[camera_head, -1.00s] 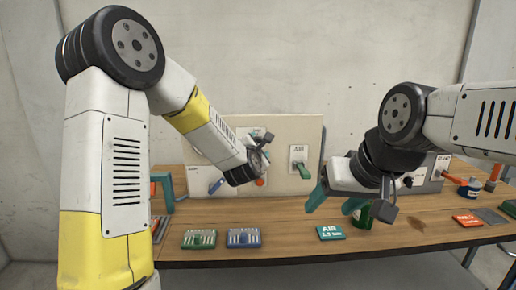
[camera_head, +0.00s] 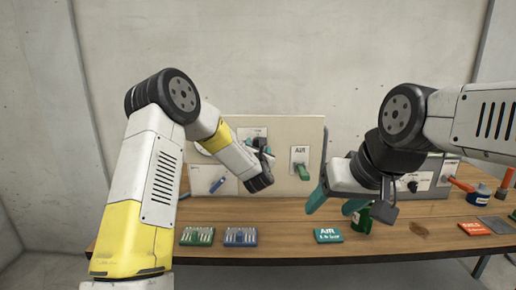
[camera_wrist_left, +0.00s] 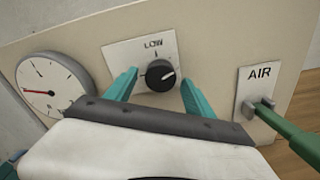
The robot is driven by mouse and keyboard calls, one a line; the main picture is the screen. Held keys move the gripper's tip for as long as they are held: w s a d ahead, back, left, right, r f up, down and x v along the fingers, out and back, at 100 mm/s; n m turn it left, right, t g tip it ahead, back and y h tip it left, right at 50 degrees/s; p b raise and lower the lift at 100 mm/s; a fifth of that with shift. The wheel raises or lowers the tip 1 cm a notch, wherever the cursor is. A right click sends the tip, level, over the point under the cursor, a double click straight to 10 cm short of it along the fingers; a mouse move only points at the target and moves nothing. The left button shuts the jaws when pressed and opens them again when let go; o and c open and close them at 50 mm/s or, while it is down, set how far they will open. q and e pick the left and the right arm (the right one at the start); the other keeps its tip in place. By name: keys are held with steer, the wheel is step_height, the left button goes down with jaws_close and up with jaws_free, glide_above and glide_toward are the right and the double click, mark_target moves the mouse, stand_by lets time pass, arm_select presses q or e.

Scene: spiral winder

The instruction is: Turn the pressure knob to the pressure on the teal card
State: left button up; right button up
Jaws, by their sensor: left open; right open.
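The black pressure knob (camera_wrist_left: 160,76) sits on a white plate marked LOW in the left wrist view, its pale pointer line aimed to the upper right. My left gripper (camera_wrist_left: 158,84) is open, with one teal finger on each side of the knob; I cannot tell whether they touch it. In the head view, my left gripper (camera_head: 258,150) is at the panel and mostly hides the knob. The teal card (camera_head: 328,235) lies flat at the table's front, its small print unreadable. My right gripper (camera_head: 335,205) is open and empty above the table.
A round gauge (camera_wrist_left: 50,88) with a red needle is left of the knob. A green-handled AIR valve (camera_head: 302,172) is on the panel (camera_head: 285,128) to the right. An orange card (camera_head: 474,228) lies at right.

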arm_select(q)
steer(key=shift+w, duration=0.1)
jaws_close()
steer(key=shift+m, duration=0.3)
steer(key=shift+d+r+m, duration=0.1)
steer(key=shift+m, duration=7.3)
steer(key=shift+r+m, duration=0.1)
steer(key=shift+m, duration=7.6)
